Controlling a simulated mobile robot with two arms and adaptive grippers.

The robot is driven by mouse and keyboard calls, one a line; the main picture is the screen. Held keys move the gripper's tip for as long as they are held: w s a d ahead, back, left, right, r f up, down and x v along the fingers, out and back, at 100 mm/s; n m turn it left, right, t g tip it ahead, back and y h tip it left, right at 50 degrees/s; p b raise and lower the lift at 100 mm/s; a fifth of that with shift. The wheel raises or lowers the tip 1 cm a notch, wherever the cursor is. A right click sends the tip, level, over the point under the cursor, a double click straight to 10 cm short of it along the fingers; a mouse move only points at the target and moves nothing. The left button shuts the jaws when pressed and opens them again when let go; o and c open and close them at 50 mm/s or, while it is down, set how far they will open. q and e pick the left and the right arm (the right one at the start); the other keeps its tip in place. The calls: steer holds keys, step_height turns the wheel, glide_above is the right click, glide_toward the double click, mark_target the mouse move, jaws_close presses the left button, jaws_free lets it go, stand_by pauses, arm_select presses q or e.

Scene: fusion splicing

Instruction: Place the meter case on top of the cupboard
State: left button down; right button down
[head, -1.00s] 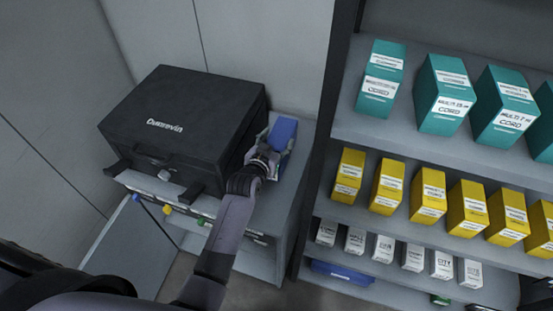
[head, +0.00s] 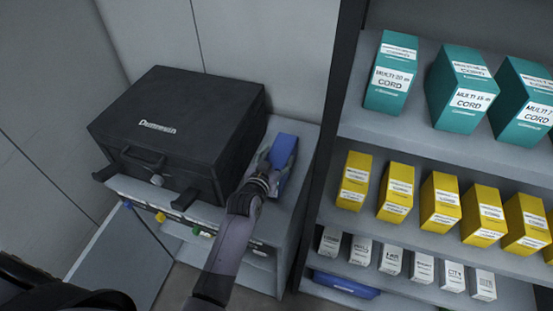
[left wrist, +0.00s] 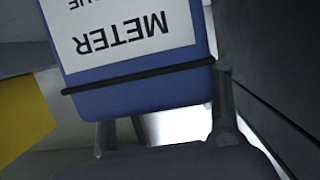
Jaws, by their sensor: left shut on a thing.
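The meter case (head: 284,150) is blue with a white label. It is at the right part of the grey cupboard (head: 304,160) top, beside the large black case. I cannot tell whether it rests on the top or hangs just above it. My left gripper (head: 267,170) is shut on the near end of the meter case. In the left wrist view, the meter case (left wrist: 150,95) fills the upper middle, its METER label upside down, with a dark band across it. The fingers show at its lower edge. My right gripper is not in view.
The black case (head: 180,130) covers most of the cupboard top. The cupboard's front has coloured knobs, and a door (head: 125,255) stands open below. A shelf rack (head: 400,140) with teal, yellow and white boxes stands to the right. A narrow bare strip remains at the top's right edge.

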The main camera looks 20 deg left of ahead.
arm_select(q)
steer(key=c, duration=0.6)
jaws_free()
steer(key=shift+f, duration=0.15)
steer(key=shift+r, duration=0.2)
steer(key=b+v, duration=0.1)
steer(key=v, duration=1.1)
